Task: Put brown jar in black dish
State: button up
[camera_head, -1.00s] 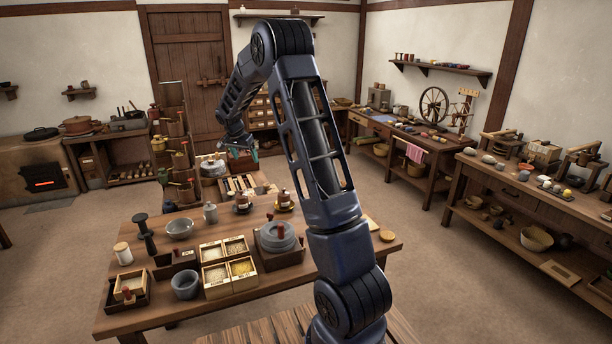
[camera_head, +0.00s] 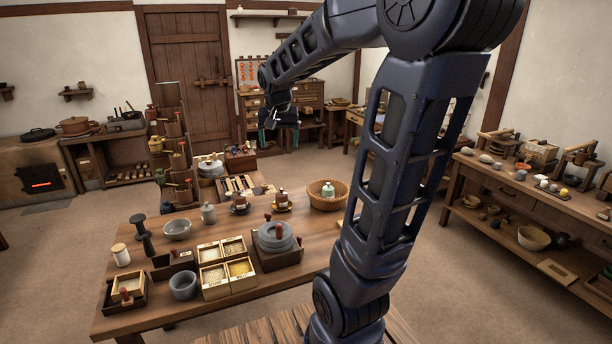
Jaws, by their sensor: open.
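A small brown jar (camera_head: 283,197) stands on a yellow dish (camera_head: 289,208) near the far edge of the front table. To its left, a black dish (camera_head: 240,210) holds another small brownish piece (camera_head: 239,197); its exact shape is too small to tell. My gripper (camera_head: 278,142) hangs in the air in the upper middle of the view, above and beyond the table's far edge. Its two teal fingers are apart, with nothing seen between them. It is well clear of both dishes.
A wicker basket (camera_head: 316,203) with a pale green bottle (camera_head: 328,189) stands right of the yellow dish. A grey quern (camera_head: 277,237), grain boxes (camera_head: 228,273), a white-grey jar (camera_head: 208,213) and bowls (camera_head: 178,229) crowd the table (camera_head: 190,325). My arm hides its right side.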

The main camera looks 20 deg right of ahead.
jog(key=s+f+n, duration=0.1)
jog(key=s+n, duration=0.1)
jog(key=s, duration=0.8)
jog(key=s+f+n+t+y, duration=0.1)
jog(key=s+f, duration=0.1)
jog(key=s, duration=0.8)
jog(key=shift+d+n, duration=0.25)
jog(key=shift+n, duration=0.15)
